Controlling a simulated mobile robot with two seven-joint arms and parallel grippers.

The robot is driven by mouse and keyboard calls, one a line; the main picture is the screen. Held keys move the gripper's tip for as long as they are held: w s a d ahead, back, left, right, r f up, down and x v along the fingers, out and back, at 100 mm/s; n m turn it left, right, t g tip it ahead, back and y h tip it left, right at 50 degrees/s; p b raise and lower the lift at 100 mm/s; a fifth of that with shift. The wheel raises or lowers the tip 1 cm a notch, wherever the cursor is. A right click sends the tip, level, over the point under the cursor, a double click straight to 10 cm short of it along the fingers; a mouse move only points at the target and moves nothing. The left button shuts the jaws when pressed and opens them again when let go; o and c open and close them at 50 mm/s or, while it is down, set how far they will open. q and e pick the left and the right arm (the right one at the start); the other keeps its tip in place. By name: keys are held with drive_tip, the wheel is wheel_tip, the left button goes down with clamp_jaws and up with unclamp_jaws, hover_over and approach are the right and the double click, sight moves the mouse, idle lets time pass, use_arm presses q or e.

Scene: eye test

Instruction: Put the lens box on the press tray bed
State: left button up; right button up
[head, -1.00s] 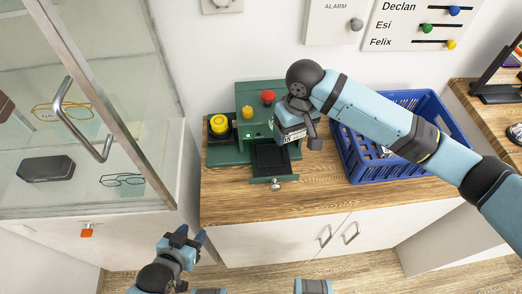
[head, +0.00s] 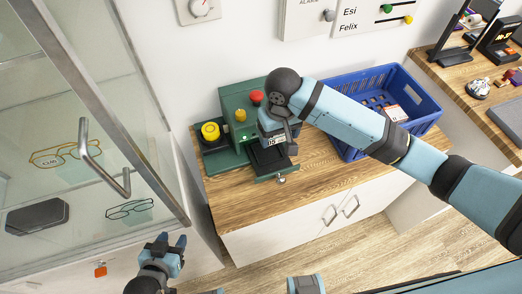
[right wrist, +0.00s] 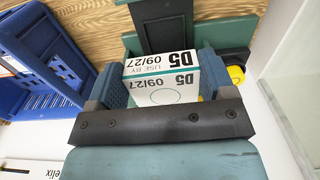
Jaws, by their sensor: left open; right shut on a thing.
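The lens box (right wrist: 160,75) is white with a teal band and reads "D5 09/27". My right gripper (head: 278,136) is shut on it, with a blue finger on each side in the right wrist view (right wrist: 162,82). The green press (head: 232,104) stands on the wooden counter. Its black tray bed (head: 270,162) sticks out at the front and is partly hidden by my gripper and the box. The box appears just above the bed; I cannot tell whether they touch. The bed also shows beyond the box in the right wrist view (right wrist: 165,30). My left gripper (head: 172,243) is open and empty, low in front of the cabinet.
The press carries a red button (head: 256,97) and a yellow knob (head: 210,131). A blue crate (head: 425,103) stands right of the press, behind my right arm. A glass display case (head: 100,130) with glasses stands at left. The counter's front strip (head: 235,202) is clear.

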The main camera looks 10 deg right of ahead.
drive_tip(key=shift+s+f, duration=0.1)
drive_tip(key=shift+f, duration=0.15)
hover_over(271, 160)
drive_tip(key=s, duration=0.4)
drive_tip(key=f, duration=1.3)
drive_tip(key=shift+d, duration=0.35)
drive_tip(key=shift+w+a+f+p, duration=0.15)
drive_tip(key=shift+w+f, duration=0.1)
drive_tip(key=shift+w, duration=0.45)
drive_tip(key=shift+w+a+f+p, duration=0.1)
drive_tip(key=shift+w+f, duration=0.15)
drive_tip(key=shift+w, duration=0.45)
drive_tip(key=shift+w+a+f+p, duration=0.15)
drive_tip(key=shift+w+f, duration=0.1)
drive_tip(key=shift+w, duration=0.45)
drive_tip(key=shift+f, duration=0.15)
drive_tip(key=o, duration=1)
drive_tip(key=shift+c, duration=0.2)
